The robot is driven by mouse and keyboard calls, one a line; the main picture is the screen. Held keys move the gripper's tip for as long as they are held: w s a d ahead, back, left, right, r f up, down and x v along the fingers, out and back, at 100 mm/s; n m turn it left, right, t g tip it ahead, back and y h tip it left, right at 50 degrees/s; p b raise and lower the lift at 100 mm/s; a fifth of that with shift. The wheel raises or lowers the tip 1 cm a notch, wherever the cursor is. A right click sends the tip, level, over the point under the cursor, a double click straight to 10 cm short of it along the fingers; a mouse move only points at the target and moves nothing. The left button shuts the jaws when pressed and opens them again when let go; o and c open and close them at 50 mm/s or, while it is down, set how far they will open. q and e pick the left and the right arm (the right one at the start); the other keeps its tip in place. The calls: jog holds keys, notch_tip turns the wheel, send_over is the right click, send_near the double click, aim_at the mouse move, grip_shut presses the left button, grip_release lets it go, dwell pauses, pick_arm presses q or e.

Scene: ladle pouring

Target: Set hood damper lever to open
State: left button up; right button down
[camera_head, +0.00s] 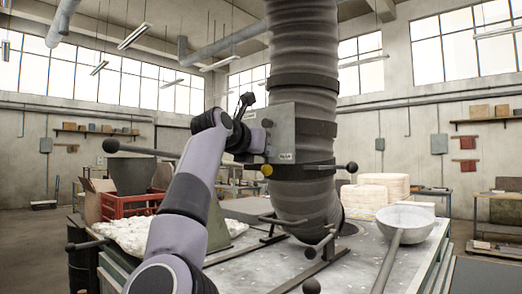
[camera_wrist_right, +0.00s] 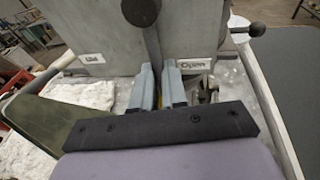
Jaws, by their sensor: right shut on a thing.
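The grey damper box (camera_head: 296,125) is mounted on the big ribbed duct (camera_head: 303,60). In the right wrist view, the box face (camera_wrist_right: 195,25) carries an "Open" label (camera_wrist_right: 192,66) at right and another label (camera_wrist_right: 91,58) at left, too blurred to read surely. The dark damper lever (camera_wrist_right: 153,45) hangs down from a round pivot (camera_wrist_right: 140,12), between the two labels. My right gripper (camera_wrist_right: 158,75) is shut on the lever, one finger on each side. In the head view my right arm reaches up to the box; its fingertips are hard to make out. My left gripper is not in view.
Rods with dark ball ends (camera_head: 111,146) (camera_head: 352,167) stick out on both sides near the box. A ladle bowl (camera_head: 404,222) with a long handle is at the right of the table. A red crate (camera_head: 130,205) and white cloth-like material (camera_head: 125,235) lie left.

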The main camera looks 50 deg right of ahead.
jog(key=shift+s, duration=0.1)
dwell(0.4)
jog(key=c, duration=1.2)
grip_release()
jog(key=shift+o, duration=0.2)
jog(key=b+v, duration=0.1)
jog(key=v, duration=0.6)
jog(key=shift+a, duration=0.1)
